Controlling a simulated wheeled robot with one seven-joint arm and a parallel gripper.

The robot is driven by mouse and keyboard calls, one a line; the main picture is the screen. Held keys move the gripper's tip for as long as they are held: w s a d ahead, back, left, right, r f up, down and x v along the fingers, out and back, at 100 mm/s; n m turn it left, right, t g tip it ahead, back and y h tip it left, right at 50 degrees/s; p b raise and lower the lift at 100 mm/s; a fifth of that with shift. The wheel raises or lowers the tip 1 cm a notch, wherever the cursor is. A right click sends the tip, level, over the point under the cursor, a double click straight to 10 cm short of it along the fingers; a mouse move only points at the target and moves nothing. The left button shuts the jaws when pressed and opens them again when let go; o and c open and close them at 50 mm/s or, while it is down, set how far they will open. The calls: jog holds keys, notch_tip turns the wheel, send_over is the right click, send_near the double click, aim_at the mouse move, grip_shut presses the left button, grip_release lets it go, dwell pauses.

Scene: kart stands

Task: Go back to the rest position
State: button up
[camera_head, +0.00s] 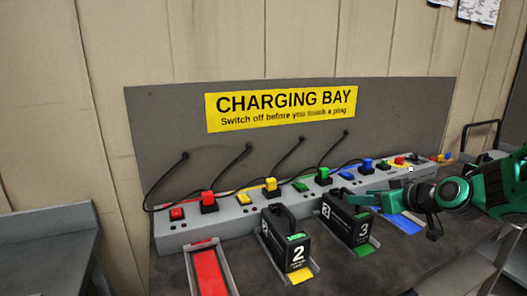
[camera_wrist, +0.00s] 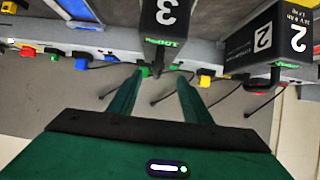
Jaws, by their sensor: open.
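My gripper (camera_head: 370,198) reaches in from the right in the head view, with its fingers pointing left near the top of the black battery marked 3 (camera_head: 350,230). In the wrist view my gripper (camera_wrist: 162,76) has its two green fingers spread apart with nothing held between them. Battery 3 also shows there (camera_wrist: 165,15), just beyond the fingertips. I cannot tell whether a finger touches it. The black battery marked 2 (camera_head: 285,245) stands to the left of battery 3. My forearm covers part of the right side in the head view.
A grey socket strip (camera_head: 235,218) with coloured switches and plugs runs behind the batteries, with black cables looping to the back panel (camera_head: 400,110). The red bay (camera_head: 209,272) and blue bay (camera_head: 404,223) show bare floors. A grey table (camera_head: 45,245) stands at left.

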jog(key=s+d+f+m+g+h, duration=0.1)
jog(key=s+d+f+m+g, duration=0.1)
jog(key=s, duration=0.9)
jog(key=s+d+f+m+g+h, duration=0.2)
jog(key=s+d+m+g, duration=0.3)
jog(key=s, duration=0.7)
jog(key=s+d+f+m+g+h, duration=0.1)
jog(key=s+d+f+m+g, duration=0.1)
jog(key=s, duration=0.9)
jog(key=d+m+g, duration=0.1)
jog(key=d+g, duration=0.1)
jog(key=d, duration=0.1)
jog(key=shift+s+m+g, duration=0.15)
jog(key=shift+m+g, duration=0.15)
jog(key=shift+m, duration=0.1)
jog(key=shift+w+f+h, duration=0.2)
jog(key=shift+w+h, duration=0.1)
jog(key=shift+w, duration=0.35)
